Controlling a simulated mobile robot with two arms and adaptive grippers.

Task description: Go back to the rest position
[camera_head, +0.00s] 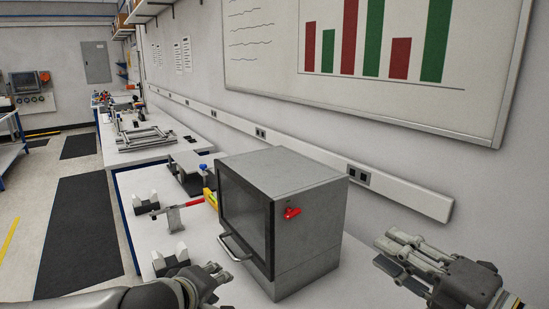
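My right gripper (384,252) is at the lower right, with its fingers pointing left toward the grey box. A gap shows between its fingers, and nothing is held there. My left gripper (218,274) is at the bottom, left of the grey box's front corner. Its fingers are small and seen at an angle, so I cannot tell whether they are open. No object shows in it. The grey box-shaped machine (290,180) stands on the white bench between my two grippers. It has a dark front door with a handle (236,249) and a red knob (291,213).
The white bench (150,178) runs back along the wall. Grey blocks (171,262), a red-handled clamp (178,208) and a fixture (190,170) stand left of the machine. A whiteboard (270,50) hangs above. Open floor with dark mats (80,235) lies left.

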